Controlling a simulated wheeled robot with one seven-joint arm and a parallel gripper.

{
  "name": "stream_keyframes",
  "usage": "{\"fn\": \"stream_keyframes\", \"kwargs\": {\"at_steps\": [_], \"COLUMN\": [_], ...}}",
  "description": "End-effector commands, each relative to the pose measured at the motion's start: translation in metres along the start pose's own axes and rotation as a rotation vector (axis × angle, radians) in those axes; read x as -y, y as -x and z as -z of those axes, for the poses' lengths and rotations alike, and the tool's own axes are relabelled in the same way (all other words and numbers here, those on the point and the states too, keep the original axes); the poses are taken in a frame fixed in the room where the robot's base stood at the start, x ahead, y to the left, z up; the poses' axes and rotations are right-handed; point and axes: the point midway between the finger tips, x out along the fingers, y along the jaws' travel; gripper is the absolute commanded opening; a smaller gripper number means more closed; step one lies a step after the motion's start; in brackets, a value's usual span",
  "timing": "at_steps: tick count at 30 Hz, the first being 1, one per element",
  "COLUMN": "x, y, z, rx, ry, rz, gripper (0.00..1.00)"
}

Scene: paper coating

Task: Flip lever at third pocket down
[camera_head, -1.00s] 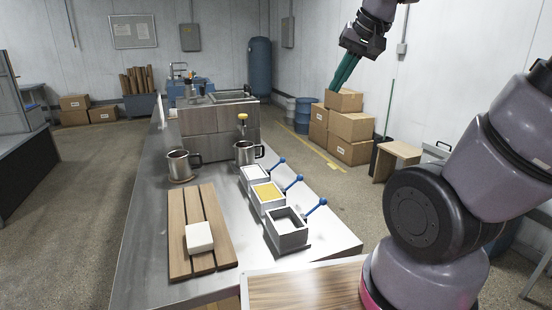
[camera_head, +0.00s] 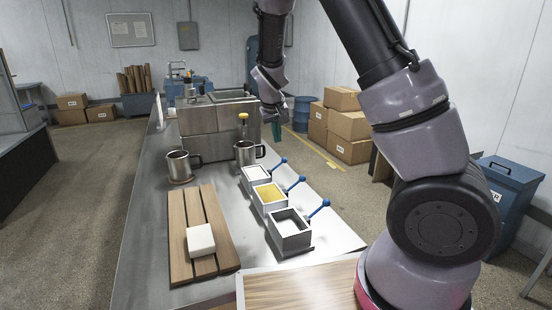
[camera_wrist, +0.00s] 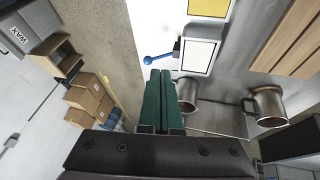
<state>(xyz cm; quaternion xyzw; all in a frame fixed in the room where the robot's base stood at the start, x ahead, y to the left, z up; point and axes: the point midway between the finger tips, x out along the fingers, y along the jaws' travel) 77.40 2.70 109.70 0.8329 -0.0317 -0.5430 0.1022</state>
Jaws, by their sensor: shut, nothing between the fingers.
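Three pocket boxes stand in a row on the steel bench. The far pocket (camera_head: 256,175) has a white top, the middle pocket (camera_head: 269,194) is yellow inside, and the near pocket (camera_head: 289,226) looks pale grey inside. Each has a blue ball-ended lever on its right, slanting up and right: far lever (camera_head: 279,163), middle lever (camera_head: 296,183), near lever (camera_head: 319,207). My gripper (camera_head: 277,133) is shut and empty, its green fingers pointing down beyond the far pocket. In the wrist view, the closed fingertips (camera_wrist: 160,72) appear close to the far lever (camera_wrist: 158,59); contact cannot be told.
Two metal mugs (camera_head: 179,166) (camera_head: 245,154) stand near the pockets. A slatted wooden board (camera_head: 183,230) with a white block (camera_head: 200,240) lies to the left. A steel tank (camera_head: 205,131) stands behind. Cardboard boxes (camera_head: 348,125) are on the floor at right.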

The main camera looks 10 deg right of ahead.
Motion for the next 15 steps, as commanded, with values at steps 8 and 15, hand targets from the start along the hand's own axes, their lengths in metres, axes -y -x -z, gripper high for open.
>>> {"fn": "stream_keyframes", "kwargs": {"at_steps": [8,15], "x": [0.034,0.041], "y": [-0.037,-0.043], "z": [0.016,0.020], "rx": [-0.063,-0.081], "ry": [0.170,0.206], "rz": [-0.111,-0.134], "gripper": [0.00,0.00]}}
